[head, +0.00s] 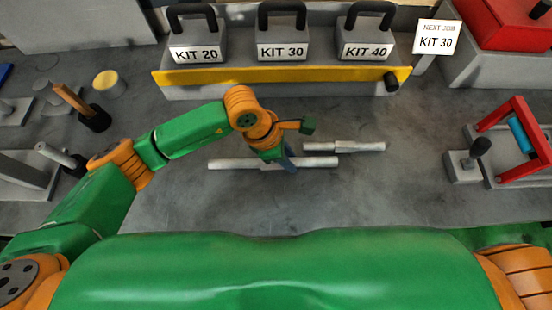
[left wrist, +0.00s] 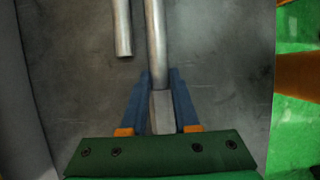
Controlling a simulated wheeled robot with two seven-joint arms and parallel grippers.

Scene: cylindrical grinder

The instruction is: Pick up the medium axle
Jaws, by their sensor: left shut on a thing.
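Two stepped grey axles lie near each other on the bench in the head view. The longer axle (head: 232,163) is at the middle, and the shorter axle (head: 345,147) lies to its right and a little farther back. No label shows which one is the medium axle. My left gripper (head: 287,158) is at the longer axle, with its blue fingers shut on it near the middle. In the left wrist view the longer axle (left wrist: 156,40) runs between the fingers of my left gripper (left wrist: 160,80). The shorter axle (left wrist: 122,28) lies apart to the left. My right gripper is out of view.
Kit boxes marked KIT 20 (head: 196,50), KIT 30 (head: 283,47) and KIT 40 (head: 365,45) stand at the back behind a yellow rail (head: 290,82). A sign (head: 437,38) reads NEXT JOB KIT 30. A red frame fixture (head: 510,120) stands right. The bench front is clear.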

